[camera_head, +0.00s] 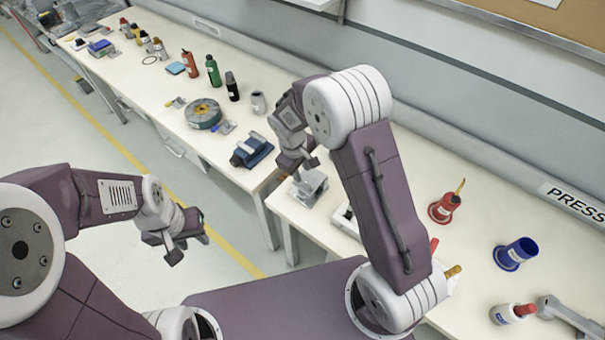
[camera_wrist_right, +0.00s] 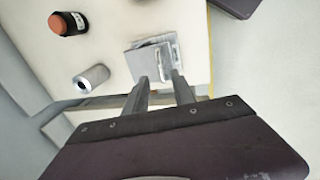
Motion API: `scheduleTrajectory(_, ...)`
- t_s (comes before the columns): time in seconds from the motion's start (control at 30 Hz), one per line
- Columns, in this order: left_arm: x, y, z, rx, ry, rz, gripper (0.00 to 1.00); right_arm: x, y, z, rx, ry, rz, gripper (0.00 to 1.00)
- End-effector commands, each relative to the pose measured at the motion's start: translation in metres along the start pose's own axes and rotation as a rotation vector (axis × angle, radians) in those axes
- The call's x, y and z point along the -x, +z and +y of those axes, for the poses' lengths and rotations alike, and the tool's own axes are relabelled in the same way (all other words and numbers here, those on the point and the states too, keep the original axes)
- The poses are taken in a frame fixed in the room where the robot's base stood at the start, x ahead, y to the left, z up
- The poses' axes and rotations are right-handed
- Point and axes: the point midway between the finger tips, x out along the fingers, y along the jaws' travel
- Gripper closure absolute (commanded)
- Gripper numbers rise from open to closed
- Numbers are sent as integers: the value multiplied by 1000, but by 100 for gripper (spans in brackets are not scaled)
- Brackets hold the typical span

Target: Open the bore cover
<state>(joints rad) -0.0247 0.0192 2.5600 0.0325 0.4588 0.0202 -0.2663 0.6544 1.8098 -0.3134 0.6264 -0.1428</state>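A small grey metal fixture (camera_head: 309,187) stands at the left end of the near table. In the right wrist view the fixture (camera_wrist_right: 153,60) shows a flat plate with a raised, bracket-like part, which I take for the bore cover. I cannot tell for sure whether it is open.
The near table holds a red holder (camera_head: 443,208), a blue cup (camera_head: 515,254) and a white bottle (camera_head: 512,313). The far table holds a blue clamp block (camera_head: 251,151), a round reel (camera_head: 203,113), a grey cylinder (camera_head: 258,103) and several bottles. A gap separates the tables.

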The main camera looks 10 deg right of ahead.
Motion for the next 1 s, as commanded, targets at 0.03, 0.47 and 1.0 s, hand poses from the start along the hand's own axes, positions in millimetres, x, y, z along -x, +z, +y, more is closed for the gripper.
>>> scheduleTrajectory(0.03, 2, 0, 0, 0, 0, 0, 64, -10, 1, 0, 1, -1, -4, 69)
scheduleTrajectory(0.47, 3, 0, 0, 0, 0, 0, 64, -42, 0, 0, -1, 1, 2, 69)
scheduleTrajectory(1.0, 3, 0, 0, 0, 0, 0, 64, -42, 0, 0, -1, 0, 1, 100)
